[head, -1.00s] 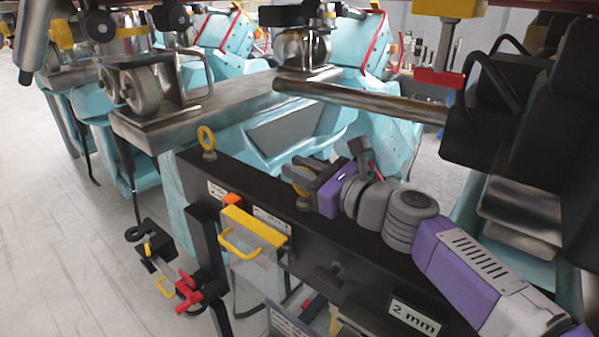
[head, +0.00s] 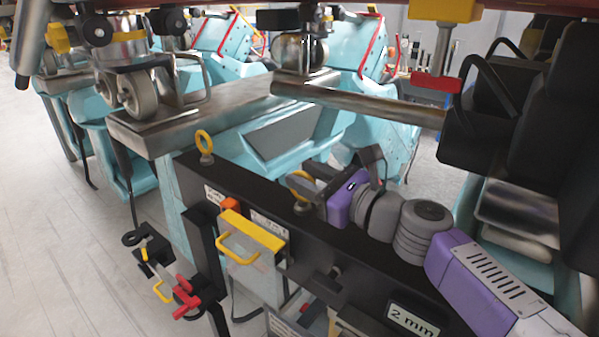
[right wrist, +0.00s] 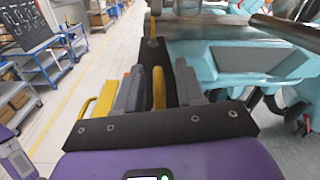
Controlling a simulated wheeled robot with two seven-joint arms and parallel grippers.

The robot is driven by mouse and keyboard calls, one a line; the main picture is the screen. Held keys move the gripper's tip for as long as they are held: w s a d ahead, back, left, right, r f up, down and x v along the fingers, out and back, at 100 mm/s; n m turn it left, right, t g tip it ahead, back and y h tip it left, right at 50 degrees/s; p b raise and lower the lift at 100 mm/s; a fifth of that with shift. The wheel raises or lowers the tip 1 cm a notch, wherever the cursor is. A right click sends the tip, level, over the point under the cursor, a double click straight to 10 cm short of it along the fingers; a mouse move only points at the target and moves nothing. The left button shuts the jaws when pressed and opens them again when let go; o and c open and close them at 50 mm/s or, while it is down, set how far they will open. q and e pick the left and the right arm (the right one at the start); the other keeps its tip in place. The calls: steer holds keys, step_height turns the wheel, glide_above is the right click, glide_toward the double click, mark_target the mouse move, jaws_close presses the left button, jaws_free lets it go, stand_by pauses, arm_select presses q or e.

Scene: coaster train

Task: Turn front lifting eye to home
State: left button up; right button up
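Two yellow lifting eyes stand on top of the black beam. The far eye (head: 204,142) is upright at the beam's far left end and clear of my grippers. The nearer eye (head: 300,185) is at my right gripper (head: 313,184). In the right wrist view, this nearer eye (right wrist: 158,88) stands edge-on between the two grey fingers (right wrist: 158,92), with slim gaps showing on both sides. The right gripper is open around it. The fingers hide part of the ring in the head view. I cannot tell which eye is the front one. My left gripper is not in view.
The beam (head: 265,195) carries a yellow handle (head: 250,230), a "2 mm" label (head: 413,319) and red clamps (head: 186,300) at its left. A metal bar (head: 355,103) and black seats (head: 540,140) stand close behind and right of my right arm. Floor (head: 50,220) is free at left.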

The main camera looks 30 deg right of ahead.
steer(key=v, duration=0.5)
steer(key=shift+s+d, duration=0.1)
steer(key=shift+s, duration=0.15)
